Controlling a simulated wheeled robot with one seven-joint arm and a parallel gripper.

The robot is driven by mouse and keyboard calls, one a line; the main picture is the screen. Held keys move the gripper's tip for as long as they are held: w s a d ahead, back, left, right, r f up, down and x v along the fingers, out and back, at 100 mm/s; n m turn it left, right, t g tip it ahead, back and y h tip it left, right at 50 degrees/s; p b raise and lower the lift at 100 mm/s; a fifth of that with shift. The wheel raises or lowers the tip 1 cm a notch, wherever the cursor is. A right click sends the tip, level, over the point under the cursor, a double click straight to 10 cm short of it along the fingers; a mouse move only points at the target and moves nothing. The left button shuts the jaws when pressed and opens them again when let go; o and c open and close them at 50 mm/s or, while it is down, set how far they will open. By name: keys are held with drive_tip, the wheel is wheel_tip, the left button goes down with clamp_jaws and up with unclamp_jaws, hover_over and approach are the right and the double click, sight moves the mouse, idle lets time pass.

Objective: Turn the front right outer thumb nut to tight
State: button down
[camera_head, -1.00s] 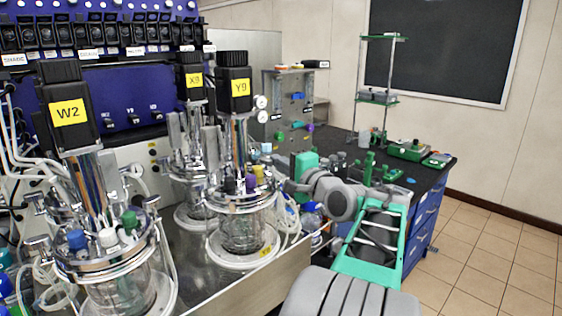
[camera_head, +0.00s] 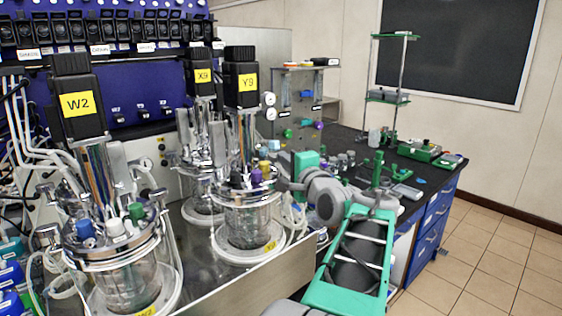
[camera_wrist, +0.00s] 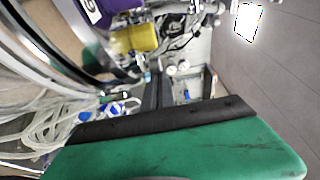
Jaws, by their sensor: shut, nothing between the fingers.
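The front right vessel with the Y9 label (camera_head: 248,84) has a glass body (camera_head: 246,226) and a shiny metal head plate with purple (camera_head: 256,177) and yellow caps. My gripper (camera_head: 277,171) is small and partly hidden at the right edge of this head plate. In the wrist view, the curved metal rim (camera_wrist: 62,42) fills the upper left, beside the yellow cap (camera_wrist: 136,38). My gripper's dark fingers (camera_wrist: 158,78) are together and empty, just right of the rim. Whether they touch it I cannot tell. I cannot make out the outer thumb nut in either view.
The W2 vessel (camera_head: 122,285) stands at front left and the X9 vessel (camera_head: 202,208) behind. Pale tubes (camera_wrist: 60,110) loop beside the rim, close to my gripper. A black bench (camera_head: 418,178) with green items lies to the right. The tiled floor (camera_head: 490,270) is clear.

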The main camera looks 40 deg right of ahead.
drive_tip(key=shift+a, duration=0.4)
idle(0.4)
drive_tip(key=b+v, duration=0.2)
drive_tip(key=v, duration=0.6)
drive_tip(key=shift+s+d, duration=0.2)
